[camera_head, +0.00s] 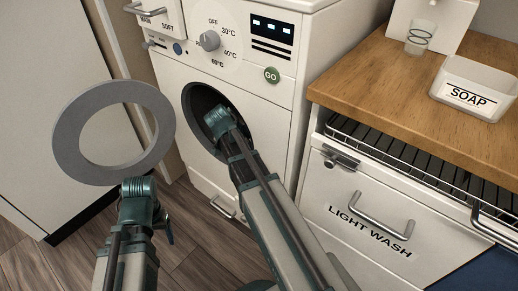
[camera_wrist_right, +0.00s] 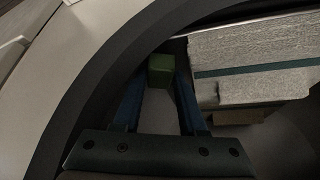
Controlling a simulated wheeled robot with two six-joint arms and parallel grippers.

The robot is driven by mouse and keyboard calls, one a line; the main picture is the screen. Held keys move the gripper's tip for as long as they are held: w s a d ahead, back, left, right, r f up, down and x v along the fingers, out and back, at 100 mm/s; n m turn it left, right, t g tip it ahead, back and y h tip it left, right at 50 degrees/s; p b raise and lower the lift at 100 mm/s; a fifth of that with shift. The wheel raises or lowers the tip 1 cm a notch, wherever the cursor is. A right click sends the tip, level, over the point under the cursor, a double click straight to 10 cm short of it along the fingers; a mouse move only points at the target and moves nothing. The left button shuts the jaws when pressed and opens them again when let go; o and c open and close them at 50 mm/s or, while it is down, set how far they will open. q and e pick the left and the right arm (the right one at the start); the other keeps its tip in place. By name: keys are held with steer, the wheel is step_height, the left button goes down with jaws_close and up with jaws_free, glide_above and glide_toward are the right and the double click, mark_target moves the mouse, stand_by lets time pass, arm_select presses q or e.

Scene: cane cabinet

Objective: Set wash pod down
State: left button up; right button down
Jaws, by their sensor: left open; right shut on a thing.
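The wash pod (camera_wrist_right: 161,68) is a small green block in the right wrist view. My right gripper (camera_wrist_right: 160,84) is shut on it, with one blue finger on each side. In the head view my right gripper (camera_head: 219,119) reaches into the round dark drum opening (camera_head: 197,98) of the white washing machine (camera_head: 172,70). The pod is hidden there. My left gripper (camera_head: 139,187) is open and empty at the lower edge of the grey ring-shaped door (camera_head: 70,133), which stands open on the left. I cannot tell if it touches the door.
Folded grey cloth (camera_wrist_right: 250,52) with a teal stripe lies right of the pod inside the drum. The dark drum rim (camera_wrist_right: 85,82) curves close on the left. A wooden counter (camera_head: 390,90) with a soap box (camera_head: 468,97) and a glass (camera_head: 420,38) stands right of the machine.

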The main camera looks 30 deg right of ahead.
steer(key=d, duration=0.1)
steer(key=w+d, duration=0.1)
steer(key=d, duration=0.1)
steer(key=shift+w+d, duration=0.1)
steer(key=shift+w, duration=0.1)
steer(key=shift+s+f+b, duration=0.1)
steer(key=shift+f+b, duration=0.75)
steer(key=shift+r, duration=0.1)
